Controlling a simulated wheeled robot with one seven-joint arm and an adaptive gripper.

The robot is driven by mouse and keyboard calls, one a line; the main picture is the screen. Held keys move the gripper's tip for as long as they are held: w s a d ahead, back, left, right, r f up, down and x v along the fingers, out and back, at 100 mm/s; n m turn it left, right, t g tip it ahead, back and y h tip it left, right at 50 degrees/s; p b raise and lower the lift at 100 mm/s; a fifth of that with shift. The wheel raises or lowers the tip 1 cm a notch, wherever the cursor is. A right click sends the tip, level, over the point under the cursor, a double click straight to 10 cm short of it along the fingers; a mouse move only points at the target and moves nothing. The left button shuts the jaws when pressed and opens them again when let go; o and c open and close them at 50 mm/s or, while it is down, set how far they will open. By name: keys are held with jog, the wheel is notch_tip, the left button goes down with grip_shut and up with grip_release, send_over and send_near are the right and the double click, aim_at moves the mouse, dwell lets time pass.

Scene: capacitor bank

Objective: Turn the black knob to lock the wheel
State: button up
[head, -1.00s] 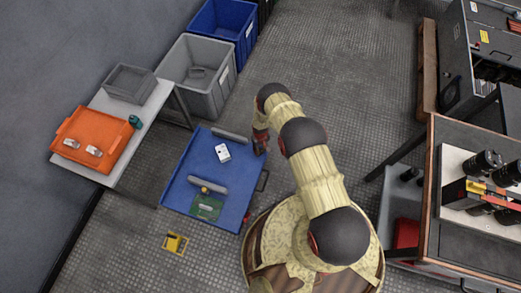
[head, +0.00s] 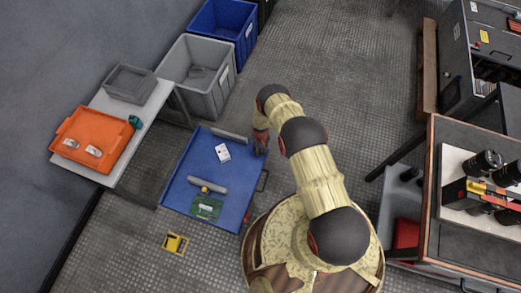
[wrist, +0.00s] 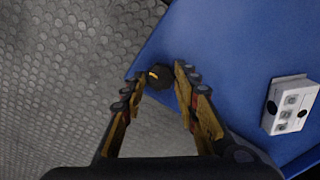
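The black knob (wrist: 160,77) with a yellow mark sits at the corner of the blue cart (wrist: 205,30) in the wrist view. My gripper (wrist: 159,76) is open, with one finger on each side of the knob. A narrow gap shows at the left finger; the right finger is very close, and I cannot tell if it touches. In the head view my gripper (head: 261,145) is at the upper right edge of the blue cart (head: 231,187), and it hides the knob. The wheel is not visible in either view.
A white box (wrist: 290,104) lies on the cart, right of my gripper. Grey floor (wrist: 60,70) is clear to the left in the wrist view. Grey (head: 212,90) and blue (head: 222,25) bins and a white table with an orange tray (head: 75,125) stand around the cart.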

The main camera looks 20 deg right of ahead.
aim_at(261, 151)
jog(key=o, duration=0.4)
jog(key=shift+c, duration=0.2)
jog(key=shift+r, duration=0.1)
notch_tip(261, 151, up, 12)
dwell(0.5)
dwell(0.4)
jog(key=s+r+g, duration=0.3)
jog(key=s, duration=0.8)
jog(key=s+r+p, duration=0.2)
jog(key=s+r, duration=0.1)
jog(key=r, duration=3.6)
jog(key=s+r+t+p, duration=0.1)
jog(key=s+r+t, duration=0.2)
jog(key=r, duration=0.9)
jog(key=s+r+t+p, duration=0.2)
jog(key=s+r, duration=0.5)
jog(key=r, duration=0.5)
jog(key=s+r+t+p, duration=0.2)
jog(key=s+r, duration=0.4)
jog(key=r, duration=0.6)
jog(key=shift+r+t, duration=0.2)
jog(key=shift+t, duration=0.6)
